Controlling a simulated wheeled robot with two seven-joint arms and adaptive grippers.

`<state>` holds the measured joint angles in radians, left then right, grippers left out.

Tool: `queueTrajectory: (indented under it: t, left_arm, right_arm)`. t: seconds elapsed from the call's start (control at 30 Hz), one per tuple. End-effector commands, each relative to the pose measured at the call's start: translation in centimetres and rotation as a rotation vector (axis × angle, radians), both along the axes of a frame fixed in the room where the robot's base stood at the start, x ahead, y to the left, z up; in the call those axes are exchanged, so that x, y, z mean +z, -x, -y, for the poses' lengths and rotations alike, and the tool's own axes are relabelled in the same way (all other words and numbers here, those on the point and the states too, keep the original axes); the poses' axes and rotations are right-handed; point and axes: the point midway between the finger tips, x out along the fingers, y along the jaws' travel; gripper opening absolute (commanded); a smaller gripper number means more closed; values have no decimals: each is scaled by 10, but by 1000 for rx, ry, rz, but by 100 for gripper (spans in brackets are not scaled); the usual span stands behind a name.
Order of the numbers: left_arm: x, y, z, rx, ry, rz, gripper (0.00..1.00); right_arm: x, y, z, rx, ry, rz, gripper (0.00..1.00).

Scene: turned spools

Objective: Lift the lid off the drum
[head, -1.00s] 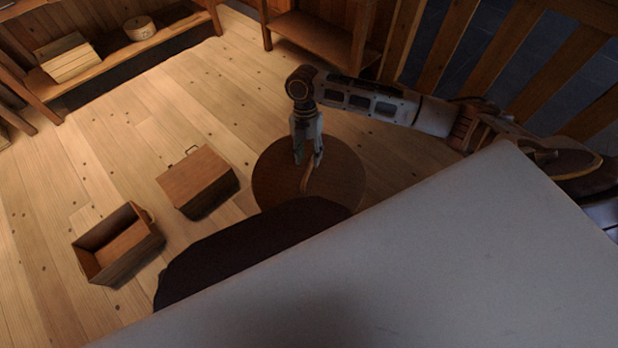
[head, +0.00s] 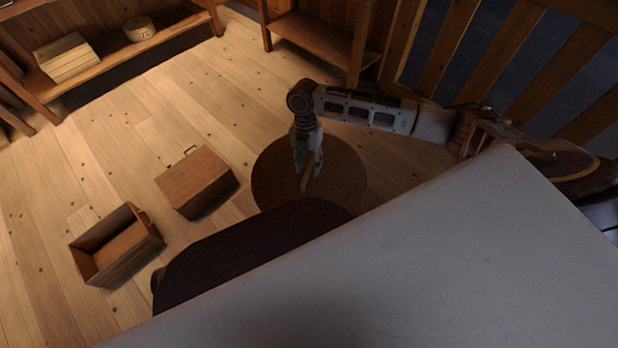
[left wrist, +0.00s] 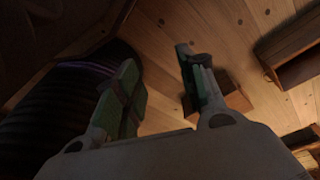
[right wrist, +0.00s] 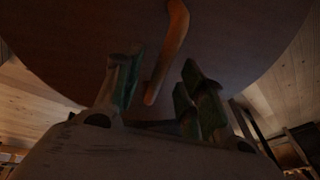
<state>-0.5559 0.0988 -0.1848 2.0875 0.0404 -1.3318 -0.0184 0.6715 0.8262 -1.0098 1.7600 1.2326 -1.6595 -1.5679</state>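The drum's round brown lid (head: 342,182) lies flat in the middle of the head view. It fills the top of the right wrist view (right wrist: 90,50). A lighter wooden handle (right wrist: 166,55) stands out from it and also shows in the head view (head: 306,185). My right gripper (head: 307,170) is over the lid at the handle, its fingers apart. In the right wrist view the handle shows between the two fingers, with gaps visible. The drum's sides are mostly hidden. My left gripper (left wrist: 160,68) is open and empty, away from the lid.
A closed wooden box (head: 195,180) and an open wooden box (head: 115,240) stand on the plank floor left of the drum. A low shelf (head: 105,65) holds a slatted box and a small round box. A slatted railing (head: 485,50) is at the right.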

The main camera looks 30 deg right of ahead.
Motion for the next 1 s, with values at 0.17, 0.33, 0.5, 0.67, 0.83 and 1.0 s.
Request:
queueTrajectory:
  t: [0.17,0.33,0.5,0.67,0.83,1.0]
  left_arm:
    - [11,-3,3,-1,11,24,40]
    - [13,3,4,-3,13,15,40]
    - [14,3,4,-3,13,17,40]
    - [15,1,4,-3,13,22,40]
    - [14,-1,4,-3,13,23,40]
    - [12,0,3,-3,11,20,40]
  right_arm:
    - [-19,5,-1,1,1,-1,40]
    - [-24,7,-2,1,0,0,40]
    - [-24,7,-2,1,0,0,40]
    - [-24,7,-2,1,0,0,40]
    - [-24,7,-2,1,0,1,30]
    - [-24,7,-2,1,0,0,8]
